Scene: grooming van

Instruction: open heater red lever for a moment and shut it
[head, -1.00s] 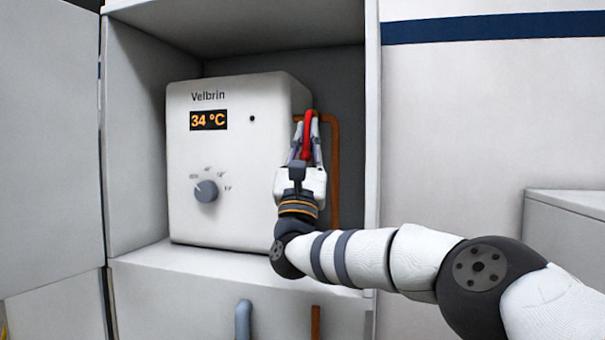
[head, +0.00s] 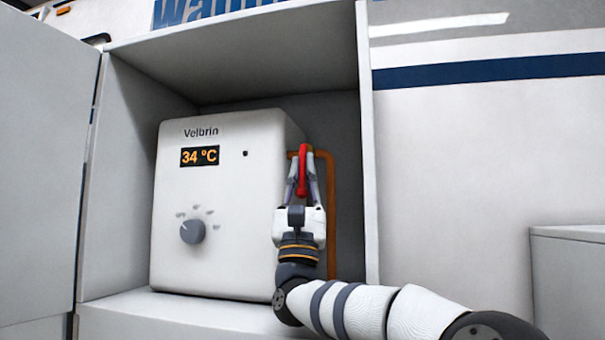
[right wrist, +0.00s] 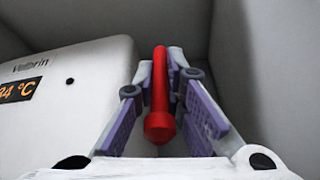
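The white heater (head: 215,255) stands in the open cabinet, its display reading 34 °C. The red lever (head: 303,176) is at the heater's right side, by the top of an orange-brown pipe (head: 331,215). It hangs nearly straight down, its top tilted slightly right. My right gripper (head: 303,172) reaches up from below, one finger on each side of the lever. In the right wrist view the fingertips close in on the red lever (right wrist: 159,95), whose round end points toward the camera between the purple pads. My left gripper is not in view.
A grey dial (head: 192,231) is on the heater's front. The cabinet's right wall (head: 367,170) stands close beside my right gripper. An open door panel (head: 40,170) is at the left. A grey box (head: 570,280) stands at the right.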

